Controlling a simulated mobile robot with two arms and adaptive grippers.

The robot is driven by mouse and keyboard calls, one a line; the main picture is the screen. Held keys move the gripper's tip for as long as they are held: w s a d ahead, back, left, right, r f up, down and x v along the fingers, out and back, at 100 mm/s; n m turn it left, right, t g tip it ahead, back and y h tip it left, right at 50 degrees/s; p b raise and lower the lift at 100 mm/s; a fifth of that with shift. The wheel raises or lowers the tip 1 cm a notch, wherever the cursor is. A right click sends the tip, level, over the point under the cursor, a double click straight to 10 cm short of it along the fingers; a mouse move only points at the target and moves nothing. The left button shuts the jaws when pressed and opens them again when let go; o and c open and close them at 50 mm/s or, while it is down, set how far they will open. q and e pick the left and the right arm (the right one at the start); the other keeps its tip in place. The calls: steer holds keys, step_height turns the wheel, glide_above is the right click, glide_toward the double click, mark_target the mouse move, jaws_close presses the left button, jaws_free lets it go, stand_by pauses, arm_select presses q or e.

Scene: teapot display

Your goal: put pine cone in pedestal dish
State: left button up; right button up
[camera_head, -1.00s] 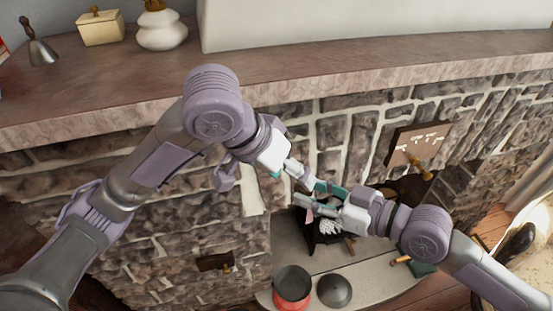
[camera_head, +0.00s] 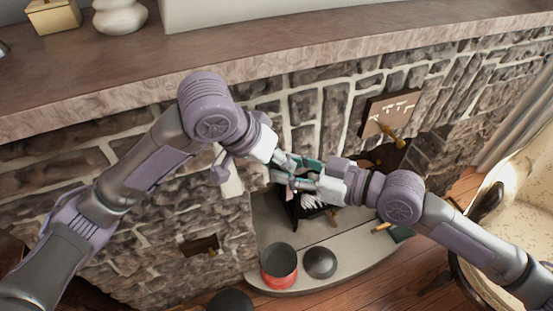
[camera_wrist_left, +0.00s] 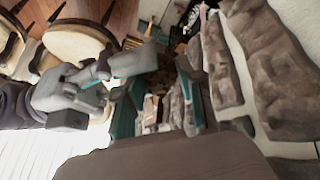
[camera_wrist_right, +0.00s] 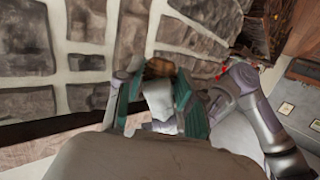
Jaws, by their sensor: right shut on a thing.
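My left gripper (camera_head: 288,166) and my right gripper (camera_head: 300,181) are close together in front of the stone fireplace, below the mantel edge. In the right wrist view my right gripper (camera_wrist_right: 155,100) is shut on a small brown thing, which looks like the pine cone (camera_wrist_right: 158,67); only its top shows between the teal fingers. In the left wrist view my left gripper (camera_wrist_left: 155,100) has its teal fingers apart, with nothing clear between them. The head view hides the pine cone among the fingers. I cannot make out a pedestal dish in any view.
The mantel (camera_head: 200,82) runs across above the arms, with a yellow box (camera_head: 53,15) and white pot (camera_head: 120,15) at its left. A red pot (camera_head: 279,265) and dark round thing (camera_head: 320,262) stand on the hearth. A cream chair (camera_head: 515,215) stands at the right.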

arm_select(q)
steer(key=shift+c, duration=1.7)
arm_select(e)
steer(key=o, duration=0.8)
steer(key=shift+d, duration=0.1)
